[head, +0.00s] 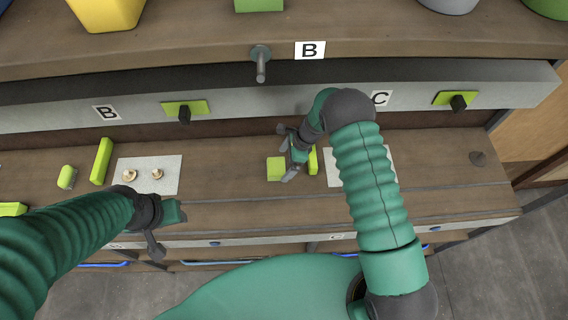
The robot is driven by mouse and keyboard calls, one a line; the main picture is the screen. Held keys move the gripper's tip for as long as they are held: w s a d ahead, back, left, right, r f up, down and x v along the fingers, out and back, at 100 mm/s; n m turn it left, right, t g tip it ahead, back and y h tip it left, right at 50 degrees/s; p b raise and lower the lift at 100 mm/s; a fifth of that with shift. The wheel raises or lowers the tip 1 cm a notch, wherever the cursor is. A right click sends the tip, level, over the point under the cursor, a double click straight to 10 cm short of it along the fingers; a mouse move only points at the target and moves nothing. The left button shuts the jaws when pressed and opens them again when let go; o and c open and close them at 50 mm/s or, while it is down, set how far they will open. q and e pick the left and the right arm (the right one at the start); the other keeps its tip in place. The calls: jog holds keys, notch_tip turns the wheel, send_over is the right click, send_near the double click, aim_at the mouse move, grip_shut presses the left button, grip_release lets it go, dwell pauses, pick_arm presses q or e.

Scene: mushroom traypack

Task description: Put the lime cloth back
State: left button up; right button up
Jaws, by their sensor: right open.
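A flat lime square (276,168), which looks like the lime cloth, lies on the wooden counter. A second lime piece (313,160) shows just right of my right gripper, partly hidden by it. My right gripper (289,154) is open over the counter between these two lime pieces. I cannot tell whether it touches either one. My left gripper (168,230) is low at the left, near the counter's front edge, away from the lime square. Its finger gap is not clear.
A bare metal peg (261,66) sticks out beside a B label. Drawer fronts below carry dark knobs on lime plates (184,108). A white mat (166,182) holds two mushrooms (157,174). Lime blocks (101,161) stand left of it. My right arm partly covers another white mat (335,176).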

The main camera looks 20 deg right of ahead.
jog(key=b+v, duration=0.1)
jog(key=v, duration=0.4)
jog(key=shift+s+r, duration=0.1)
jog(key=shift+r, duration=0.25)
jog(key=shift+d, duration=0.1)
